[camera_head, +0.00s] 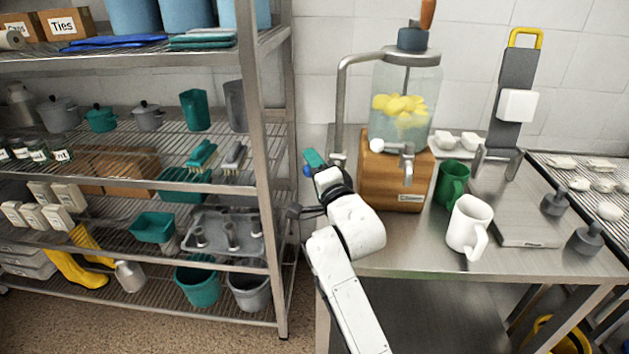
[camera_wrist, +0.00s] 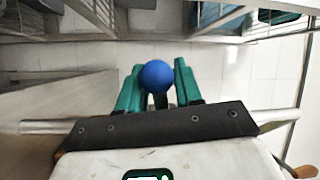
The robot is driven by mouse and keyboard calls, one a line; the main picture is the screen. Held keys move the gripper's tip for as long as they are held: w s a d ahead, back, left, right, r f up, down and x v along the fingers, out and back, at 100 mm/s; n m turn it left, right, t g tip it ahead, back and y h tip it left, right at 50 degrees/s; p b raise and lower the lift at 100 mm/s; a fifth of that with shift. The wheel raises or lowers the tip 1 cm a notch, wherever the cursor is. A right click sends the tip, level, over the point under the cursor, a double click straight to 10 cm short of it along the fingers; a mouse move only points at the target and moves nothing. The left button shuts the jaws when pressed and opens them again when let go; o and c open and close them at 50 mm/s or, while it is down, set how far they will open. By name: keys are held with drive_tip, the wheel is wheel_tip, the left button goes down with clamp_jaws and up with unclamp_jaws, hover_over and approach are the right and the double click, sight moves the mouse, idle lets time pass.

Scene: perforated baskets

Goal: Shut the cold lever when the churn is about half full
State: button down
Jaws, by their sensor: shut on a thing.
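A blue ball knob (camera_wrist: 157,76), which looks like the end of the cold lever, sits between the teal fingers of my gripper (camera_wrist: 158,88) in the wrist view. My gripper (camera_head: 312,162) is shut on it at the left edge of the counter, with a bit of blue knob (camera_head: 307,171) showing. The lever's shaft is mostly hidden. A metal spout (camera_head: 343,85) rises beside it and bends over to a clear jar (camera_head: 408,78), which I take for the churn. Yellow pieces (camera_head: 400,104) sit around mid-height inside; the liquid level is hard to make out.
The jar stands on a wooden base (camera_head: 385,180) with a small tap (camera_head: 408,165). A green mug (camera_head: 451,184) and a white mug (camera_head: 468,226) stand to its right on the steel counter (camera_head: 420,258). A loaded wire shelf (camera_head: 258,120) stands close on the left.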

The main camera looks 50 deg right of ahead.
drive_tip(key=r+m+b, duration=0.1)
drive_tip(key=m+b, duration=0.1)
drive_tip(key=b, duration=0.2)
drive_tip(key=shift+t+h, duration=0.4)
drive_tip(key=c, duration=0.9)
unclamp_jaws()
drive_tip(key=shift+o, duration=0.2)
